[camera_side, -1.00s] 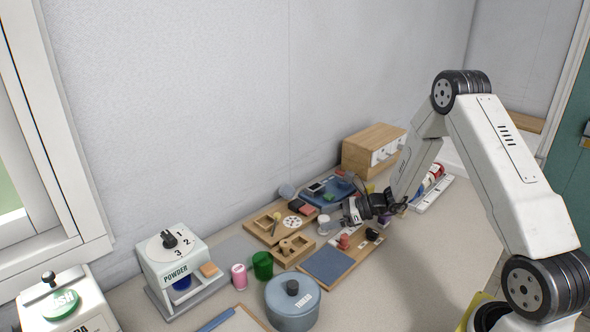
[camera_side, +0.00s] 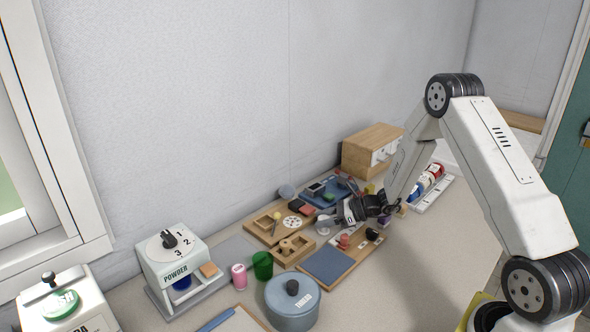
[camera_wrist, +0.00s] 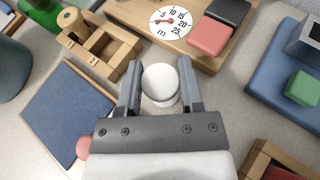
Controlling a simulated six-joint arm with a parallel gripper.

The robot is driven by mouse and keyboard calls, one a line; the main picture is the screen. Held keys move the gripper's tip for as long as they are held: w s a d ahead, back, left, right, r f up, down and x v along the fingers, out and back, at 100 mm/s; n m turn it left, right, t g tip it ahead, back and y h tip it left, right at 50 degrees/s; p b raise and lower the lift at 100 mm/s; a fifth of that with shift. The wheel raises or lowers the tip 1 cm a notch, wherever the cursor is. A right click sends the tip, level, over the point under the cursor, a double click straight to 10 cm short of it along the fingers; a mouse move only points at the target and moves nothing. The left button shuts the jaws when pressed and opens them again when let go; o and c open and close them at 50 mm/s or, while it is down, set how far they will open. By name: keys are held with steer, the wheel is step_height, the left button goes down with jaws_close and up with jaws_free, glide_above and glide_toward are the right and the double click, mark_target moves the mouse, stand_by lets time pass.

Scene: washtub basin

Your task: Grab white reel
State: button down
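The white reel (camera_wrist: 160,84) stands on the counter, its round top facing the wrist camera. In the wrist view my gripper (camera_wrist: 161,66) has its two fingers apart, one on each side of the reel. I cannot tell whether either finger touches it, or how high the fingers are over the counter. In the side view the reel (camera_side: 323,230) is a small pale shape, partly hidden beside my gripper (camera_side: 332,219).
A notched wooden block (camera_wrist: 100,45) and a board with a numbered dial (camera_wrist: 171,22) lie just beyond the fingers. A blue pad (camera_wrist: 66,108) is at left, a blue tray (camera_wrist: 262,65) at right. A lidded blue pot (camera_side: 291,305) stands nearer the side camera.

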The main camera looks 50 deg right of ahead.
steer(key=shift+r, duration=0.15)
steer(key=shift+r, duration=0.85)
steer(key=s+a+r, duration=0.2)
steer(key=s+r, duration=0.9)
steer(key=s, duration=0.2)
steer(key=shift+s+a, duration=0.35)
